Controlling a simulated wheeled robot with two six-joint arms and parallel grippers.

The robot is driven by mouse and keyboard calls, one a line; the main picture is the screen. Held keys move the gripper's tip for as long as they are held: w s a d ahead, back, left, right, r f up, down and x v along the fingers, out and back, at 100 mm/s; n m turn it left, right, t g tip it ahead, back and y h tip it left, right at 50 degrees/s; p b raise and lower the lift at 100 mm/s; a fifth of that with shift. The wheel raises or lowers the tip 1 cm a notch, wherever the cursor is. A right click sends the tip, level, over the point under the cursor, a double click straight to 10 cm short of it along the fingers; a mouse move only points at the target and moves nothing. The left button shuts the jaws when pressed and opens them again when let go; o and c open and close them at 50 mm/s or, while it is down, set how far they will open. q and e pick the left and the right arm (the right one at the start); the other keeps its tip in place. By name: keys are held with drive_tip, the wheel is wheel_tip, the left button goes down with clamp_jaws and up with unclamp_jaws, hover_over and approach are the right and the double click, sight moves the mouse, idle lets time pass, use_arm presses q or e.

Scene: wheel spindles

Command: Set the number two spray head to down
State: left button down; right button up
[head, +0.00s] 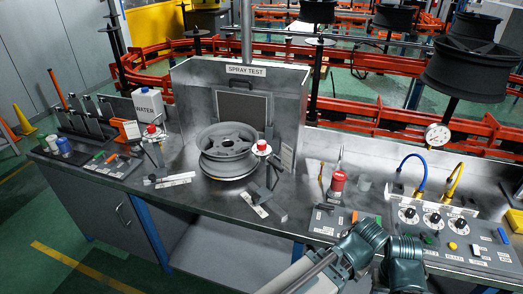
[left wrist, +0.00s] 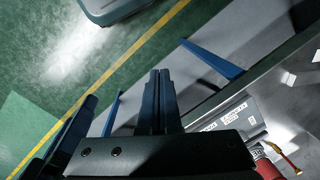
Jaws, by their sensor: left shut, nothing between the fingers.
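Two stands with red-topped heads flank the grey wheel (head: 227,148) at the spray test station: a left stand (head: 152,131) and a right stand (head: 262,148). Each has a labelled plate on the bench near it, a left plate (head: 175,180) and a right plate (head: 253,204). The lettering is too small to read, so I cannot tell which is number two. My left gripper (left wrist: 160,78) is shut and empty, seen in the left wrist view near the bench's front edge with the floor beyond. In the head view its fingers are not visible. My right gripper is not in view.
A labelled panel (head: 325,221) and a red can (head: 338,182) are on the bench near my arm. A control box with dials (head: 432,219) and blue and yellow hoses is at the right. A water container (head: 148,105) and tools stand left.

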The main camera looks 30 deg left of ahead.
use_arm(q)
drive_tip(key=c, duration=1.4)
unclamp_jaws()
drive_tip(key=o, duration=0.6)
drive_tip(key=w+a+f+n+t+y+b, duration=0.1)
drive_tip(key=w+a+n+y+b, duration=0.2)
drive_tip(key=a, duration=0.3)
drive_tip(key=shift+w+a+f+n, duration=0.15)
drive_tip(key=shift+w+f+n, duration=0.05)
drive_tip(key=shift+w+n, duration=0.5)
drive_tip(key=n+t+y+b, duration=0.5)
drive_tip(key=n+y+b, duration=0.2)
drive_tip(key=n+y, duration=0.65)
approach(269, 161)
drive_tip(key=shift+h, duration=0.35)
drive_tip(key=x, duration=0.6)
drive_tip(key=shift+w, duration=0.25)
clamp_jaws()
